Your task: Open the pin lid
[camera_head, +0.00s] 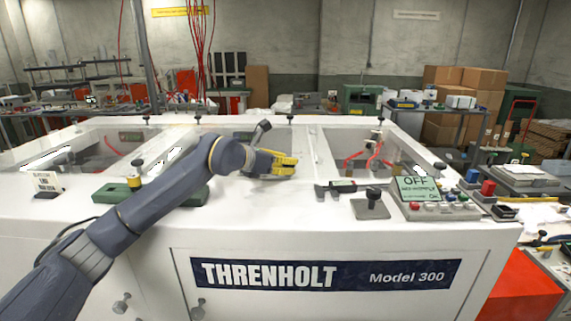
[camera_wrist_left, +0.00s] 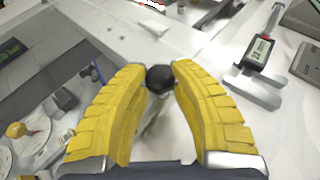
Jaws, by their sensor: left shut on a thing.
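My left gripper (camera_head: 284,162) reaches across the white THRENHOLT cabinet top to the front edge of the middle window (camera_head: 243,136). In the left wrist view its yellow fingers (camera_wrist_left: 160,73) are closed around a round black knob (camera_wrist_left: 159,79) on a pale stem. The knob stands beside the clear panel (camera_wrist_left: 45,75) of the window, which looks shut. The fingers hide the knob in the head view. I cannot tell how the stem joins the lid. My right gripper is not in view.
A digital caliper (camera_head: 343,187) lies right of the gripper. A green block (camera_head: 116,192) lies under my left forearm. Other windows lie left and right.

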